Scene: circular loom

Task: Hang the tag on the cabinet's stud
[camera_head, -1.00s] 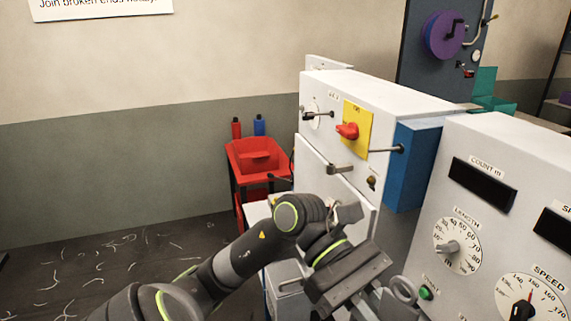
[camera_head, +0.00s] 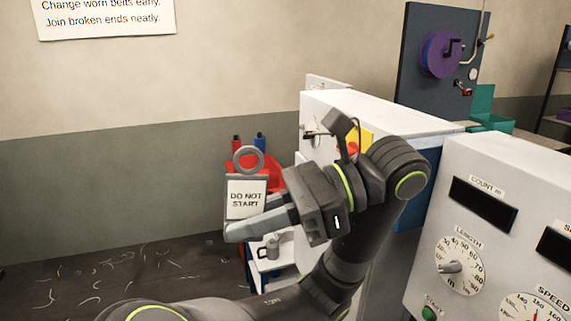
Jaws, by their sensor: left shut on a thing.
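The tag (camera_head: 245,196) is a grey plate with a white "DO NOT START" label and a grey ring (camera_head: 248,159) at its top. My left gripper (camera_head: 248,224) is shut on the tag and holds it upright in the air, left of the white cabinet (camera_head: 375,113). A dark rod (camera_head: 319,134) sticks out near the top left of the cabinet's front. I cannot tell if it is the stud. My arm hides much of the cabinet's front, and the yellow plate (camera_head: 366,136) with its red switch shows only in part. My right gripper is not in view.
A red bin (camera_head: 272,172) with bottles stands behind the tag. A second white cabinet with dials (camera_head: 465,195) is at the right. A dark panel with a purple reel (camera_head: 440,55) stands at the back. The floor at the left is clear except for thread scraps.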

